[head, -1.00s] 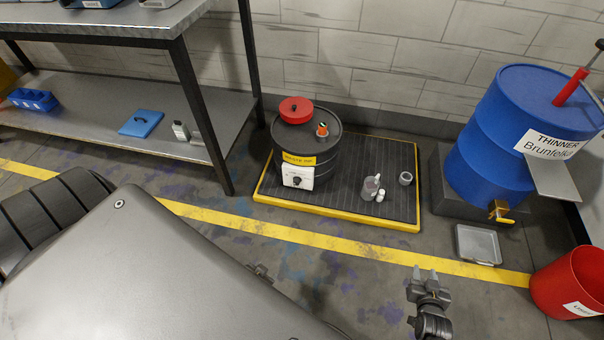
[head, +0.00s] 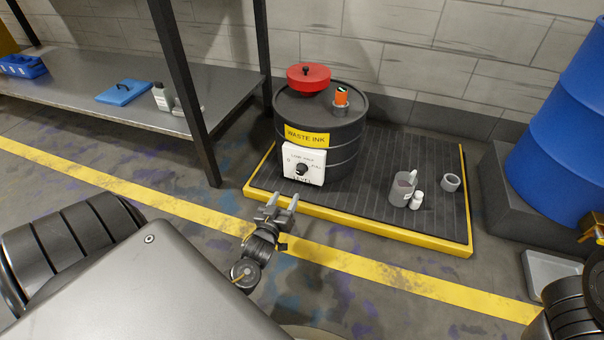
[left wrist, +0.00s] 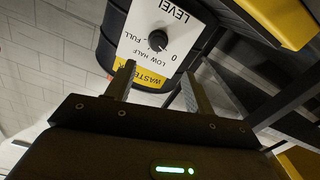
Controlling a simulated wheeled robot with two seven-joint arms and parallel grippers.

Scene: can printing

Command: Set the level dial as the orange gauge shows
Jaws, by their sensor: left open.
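The level dial is a black knob (head: 302,169) on a white panel (head: 289,172) at the front of the black waste ink drum (head: 345,150). The panel is marked 0, LOW, HALF and FULL. The orange gauge (head: 341,96) stands on the drum lid; its reading is too small to tell. My left gripper (head: 278,203) is open and empty, in front of and below the panel, apart from the knob. In the left wrist view, the knob (left wrist: 157,40) appears upside down beyond the gap between my open fingers (left wrist: 159,73). My right gripper is out of view.
The drum stands on a yellow-edged spill tray (head: 350,231), with a grey jug (head: 401,190), a white bottle (head: 416,201) and a small cup (head: 451,183). A shelf leg (head: 188,95) stands close left of the drum. A blue drum (head: 560,140) is at right.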

